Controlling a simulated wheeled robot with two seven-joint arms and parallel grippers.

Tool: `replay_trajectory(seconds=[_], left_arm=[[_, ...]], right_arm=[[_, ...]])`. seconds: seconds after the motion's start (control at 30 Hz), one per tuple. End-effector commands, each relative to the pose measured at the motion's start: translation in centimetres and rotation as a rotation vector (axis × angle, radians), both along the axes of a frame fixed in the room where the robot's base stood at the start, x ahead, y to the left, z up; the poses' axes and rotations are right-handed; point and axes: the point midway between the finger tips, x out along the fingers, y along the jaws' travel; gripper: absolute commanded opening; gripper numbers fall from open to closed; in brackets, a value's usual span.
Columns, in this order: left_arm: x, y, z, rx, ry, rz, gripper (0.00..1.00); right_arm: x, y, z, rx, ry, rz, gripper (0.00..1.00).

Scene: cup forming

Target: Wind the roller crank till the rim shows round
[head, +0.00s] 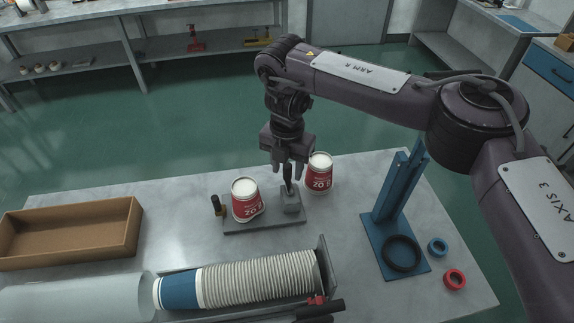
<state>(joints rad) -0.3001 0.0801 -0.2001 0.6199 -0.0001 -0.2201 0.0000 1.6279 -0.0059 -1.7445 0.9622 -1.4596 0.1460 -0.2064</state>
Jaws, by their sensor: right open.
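The roller station has a dark flat base (262,227) on the table, with a grey block (291,203) at its right end. A dark upright piece (287,173), apparently the crank handle, rises above that block. A red and white paper cup (246,203) sits on the base, slightly tilted; I cannot make out its rim's shape. My right gripper (287,167) points down over the block, open, with its fingers on either side of the dark upright piece. I cannot tell whether they touch it. My left gripper is out of view.
A second red cup (320,176) stands close right of my right gripper. A short dark post (217,207) is at the base's left end. A cup stack (262,280) lies in front, a brown tray (70,232) at left, a blue stand (384,235) at right.

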Motion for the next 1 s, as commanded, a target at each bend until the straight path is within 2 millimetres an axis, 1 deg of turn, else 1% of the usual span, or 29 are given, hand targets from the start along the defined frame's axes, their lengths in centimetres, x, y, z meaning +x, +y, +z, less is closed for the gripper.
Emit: replay_trajectory(seconds=[0.17,0.3,0.4,0.5,0.63,1.0], left_arm=[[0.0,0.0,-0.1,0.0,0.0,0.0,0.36],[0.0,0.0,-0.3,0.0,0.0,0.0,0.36],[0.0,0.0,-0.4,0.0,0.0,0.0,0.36],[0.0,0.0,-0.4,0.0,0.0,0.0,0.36],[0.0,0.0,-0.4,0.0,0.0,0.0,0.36],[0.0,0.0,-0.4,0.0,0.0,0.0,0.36]], right_arm=[[0.2,0.0,2.3,-0.001,-0.007,0.001,0.41],[0.2,0.0,4.8,-0.001,-0.007,0.002,0.41],[0.1,0.0,6.2,-0.001,-0.006,0.001,0.41],[0.1,0.0,7.2,0.0,-0.003,0.0,0.41],[0.1,0.0,7.7,0.0,-0.002,-0.001,0.41],[0.1,0.0,7.7,0.001,-0.001,-0.001,0.41]])
